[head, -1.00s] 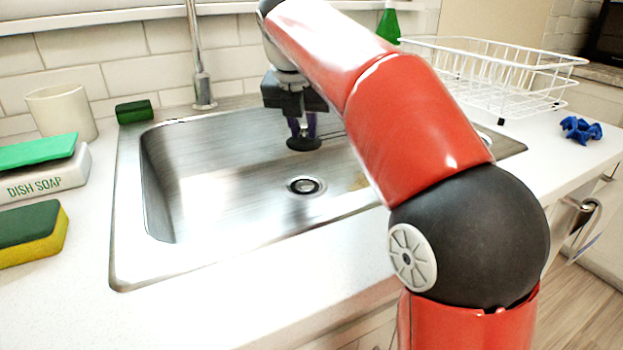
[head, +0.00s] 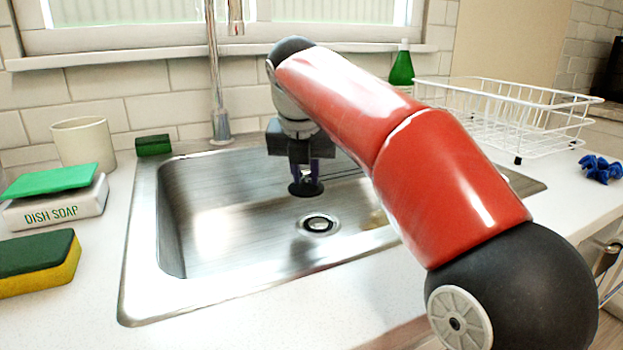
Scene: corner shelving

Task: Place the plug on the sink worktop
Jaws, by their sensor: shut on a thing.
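My gripper (head: 304,172) points down over the back part of the steel sink (head: 200,250). The white worktop (head: 75,305) runs along the left, front and right of the sink. My red arm hides the sink's right part and some worktop there.
Left of the sink are a dish soap box (head: 55,205), a green-yellow sponge (head: 38,262), a cup (head: 84,143) and a small green block (head: 153,145). The faucet (head: 220,110) stands behind. A wire rack (head: 515,115), green bottle (head: 402,68) and blue item (head: 600,169) are right.

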